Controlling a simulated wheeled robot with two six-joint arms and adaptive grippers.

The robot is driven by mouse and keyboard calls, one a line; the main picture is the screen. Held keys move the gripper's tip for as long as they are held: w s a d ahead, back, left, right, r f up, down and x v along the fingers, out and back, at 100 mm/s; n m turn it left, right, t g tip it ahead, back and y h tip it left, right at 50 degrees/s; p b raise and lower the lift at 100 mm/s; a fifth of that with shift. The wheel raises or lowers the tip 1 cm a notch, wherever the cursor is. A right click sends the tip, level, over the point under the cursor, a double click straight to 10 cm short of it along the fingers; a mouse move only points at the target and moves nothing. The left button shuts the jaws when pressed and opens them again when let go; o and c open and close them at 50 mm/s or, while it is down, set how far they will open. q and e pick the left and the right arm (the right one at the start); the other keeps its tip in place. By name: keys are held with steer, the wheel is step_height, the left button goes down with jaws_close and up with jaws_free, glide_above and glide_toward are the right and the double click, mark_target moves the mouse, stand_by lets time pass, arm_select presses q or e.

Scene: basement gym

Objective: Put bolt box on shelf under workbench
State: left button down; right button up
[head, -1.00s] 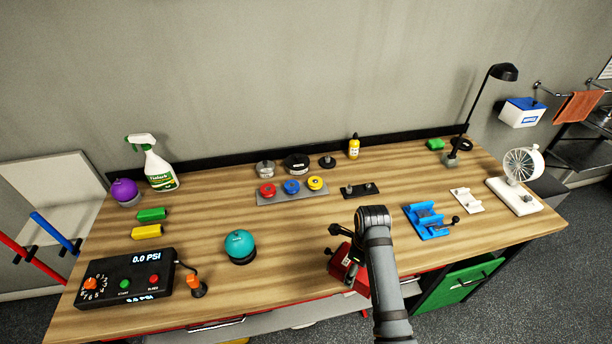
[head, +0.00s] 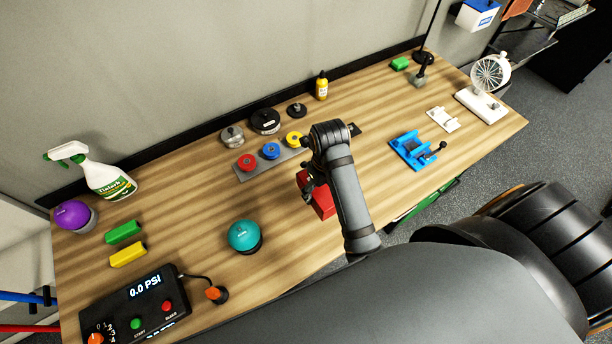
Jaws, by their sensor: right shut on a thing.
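A red box (head: 322,203), which I take to be the bolt box, is at my right gripper (head: 307,186), over the front part of the workbench (head: 200,236). My right gripper is shut on the box, and my forearm hides much of the box and the fingers. I cannot tell how far the box is above the wood. The shelf under the workbench is hidden by the top and by my arm. My left gripper is not in view.
A teal ball (head: 243,235) on a dark base stands left of the box. A grey tray (head: 246,174) with coloured discs lies behind it. A blue vise-like fixture (head: 412,151) is to the right. A pressure box (head: 134,306) sits at front left.

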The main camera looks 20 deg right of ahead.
steer(key=w, duration=0.1)
steer(key=w+f+b, duration=0.1)
steer(key=w, duration=0.1)
steer(key=w+f, duration=0.1)
steer(key=w, duration=0.1)
steer(key=shift+a+f+b, duration=0.25)
steer(key=shift+a+b, duration=0.05)
steer(key=shift+a, duration=0.05)
steer(key=w+f+p, duration=0.1)
steer(key=w+f, duration=0.3)
steer(key=shift+w+a+f, duration=0.15)
steer(key=shift+w+f, duration=0.1)
steer(key=shift+f, duration=0.15)
steer(key=shift+w+f, duration=0.15)
steer(key=shift+f, duration=0.1)
steer(key=f, duration=0.1)
steer(key=f+p, duration=0.1)
steer(key=f, duration=0.1)
steer(key=shift+w+a+f, duration=0.1)
steer(key=shift+w, duration=0.1)
steer(key=shift+f, duration=0.3)
steer(key=o, duration=1.2)
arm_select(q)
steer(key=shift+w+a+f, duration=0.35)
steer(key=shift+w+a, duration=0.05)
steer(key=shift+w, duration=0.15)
